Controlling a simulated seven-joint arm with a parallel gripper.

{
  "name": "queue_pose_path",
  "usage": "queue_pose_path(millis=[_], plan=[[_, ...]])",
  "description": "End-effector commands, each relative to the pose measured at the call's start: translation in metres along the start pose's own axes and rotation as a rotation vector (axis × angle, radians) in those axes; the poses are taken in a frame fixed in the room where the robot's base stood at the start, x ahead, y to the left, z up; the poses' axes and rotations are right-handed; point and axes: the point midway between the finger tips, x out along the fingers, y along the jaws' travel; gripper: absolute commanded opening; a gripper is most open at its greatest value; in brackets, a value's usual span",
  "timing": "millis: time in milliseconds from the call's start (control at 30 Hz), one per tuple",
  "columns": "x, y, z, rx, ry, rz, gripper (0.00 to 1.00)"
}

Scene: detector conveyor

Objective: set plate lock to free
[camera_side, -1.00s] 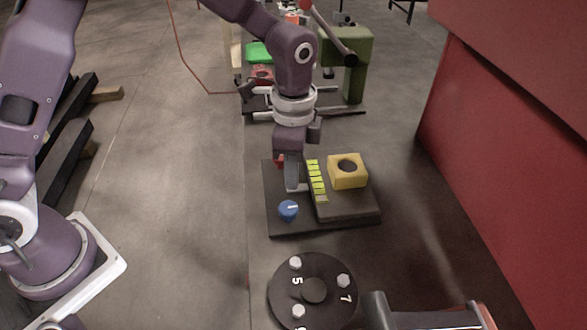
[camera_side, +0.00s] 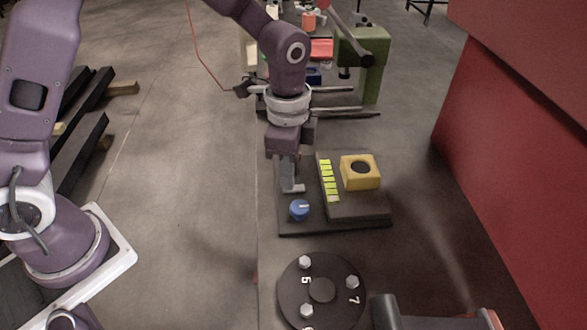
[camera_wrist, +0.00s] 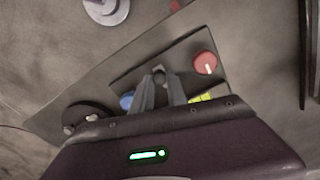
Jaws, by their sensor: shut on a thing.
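A dark control panel (camera_side: 350,222) lies on the floor. My gripper (camera_side: 292,190) points down over its left part. In the wrist view the fingertips (camera_wrist: 160,82) are shut on a small dark knob (camera_wrist: 159,74). No label for the plate lock can be read, so I cannot tell its setting. A blue knob with a white mark (camera_side: 299,209) sits just in front of my gripper; in the wrist view it is partly behind a finger (camera_wrist: 127,100). A red knob with a white mark (camera_wrist: 205,63) stands beside the fingertips, hidden in the side view.
A yellow block with a dark round hole (camera_side: 360,173) and a yellow-green segmented strip (camera_side: 329,181) are on the panel. A dark disc with bolts and numbers (camera_side: 322,291) lies in front. A green press (camera_side: 369,70) stands behind; a red wall (camera_side: 520,150) bounds the right.

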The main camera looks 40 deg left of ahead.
Motion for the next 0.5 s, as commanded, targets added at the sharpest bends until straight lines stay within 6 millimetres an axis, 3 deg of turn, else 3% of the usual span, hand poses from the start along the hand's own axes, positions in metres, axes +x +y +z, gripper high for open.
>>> queue_pose_path(millis=[33,133,400,500], plan=[[0.000,0.001,0.004,-0.001,-0.010,0.004,0.22],[0.000,0.001,0.003,-0.001,-0.009,0.004,0.41],[0.000,0.001,0.003,-0.001,-0.007,0.004,0.41],[-0.010,0.000,0.002,-0.001,-0.005,0.001,0.41]])
